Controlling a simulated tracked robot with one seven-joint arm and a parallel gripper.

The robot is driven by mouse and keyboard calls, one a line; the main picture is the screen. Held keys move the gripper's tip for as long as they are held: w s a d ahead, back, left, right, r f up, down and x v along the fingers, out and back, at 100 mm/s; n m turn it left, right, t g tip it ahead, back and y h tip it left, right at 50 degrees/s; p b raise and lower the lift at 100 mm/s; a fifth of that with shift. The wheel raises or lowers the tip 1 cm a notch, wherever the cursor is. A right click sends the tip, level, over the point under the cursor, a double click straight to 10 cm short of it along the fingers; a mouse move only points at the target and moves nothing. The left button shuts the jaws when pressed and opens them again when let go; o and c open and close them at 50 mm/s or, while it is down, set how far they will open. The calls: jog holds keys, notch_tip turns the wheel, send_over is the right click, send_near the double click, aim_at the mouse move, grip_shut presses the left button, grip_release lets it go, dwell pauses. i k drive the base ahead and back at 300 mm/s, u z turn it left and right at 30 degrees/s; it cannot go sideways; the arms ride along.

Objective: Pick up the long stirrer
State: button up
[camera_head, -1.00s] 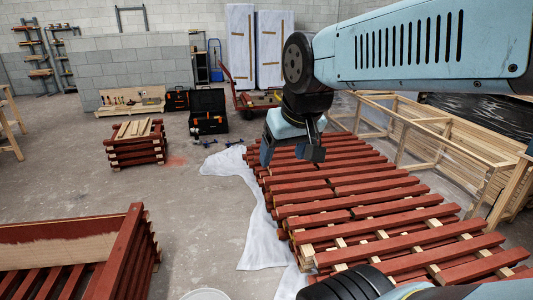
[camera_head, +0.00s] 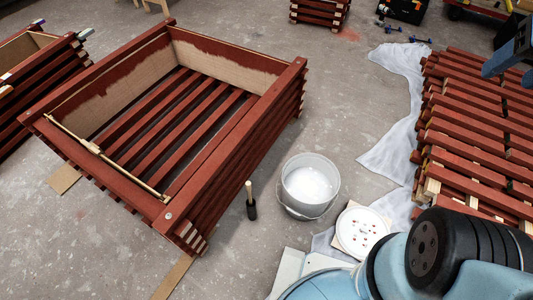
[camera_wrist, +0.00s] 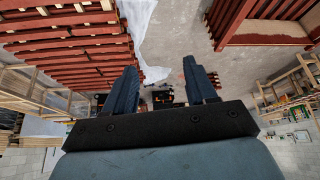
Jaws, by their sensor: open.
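A long thin wooden stick (camera_head: 130,174), which looks like the long stirrer, lies across the near left corner of a red slatted crate (camera_head: 234,150) in the head view. It rests on the crate's top rails, with a small lump near its middle. My gripper (camera_wrist: 162,85) is open and empty in the wrist view, its two dark fingers well apart. I cannot make out the stick in the wrist view.
A white bucket (camera_head: 310,184) with pale contents stands right of the crate, beside a white lid (camera_head: 361,232). A short dark-ended brush (camera_head: 250,201) stands by the crate. Red battens (camera_head: 478,130) are stacked on the right over a white sheet (camera_head: 398,150). Concrete floor lies between.

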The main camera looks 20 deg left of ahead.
aim_at(248, 184)
jog(key=u, duration=0.35)
jog(key=k, duration=1.05)
jog(key=u, duration=1.1)
jog(key=i, duration=1.15)
jog(key=z, duration=1.2)
jog(key=k, duration=0.4)
jog(key=z, duration=0.05)
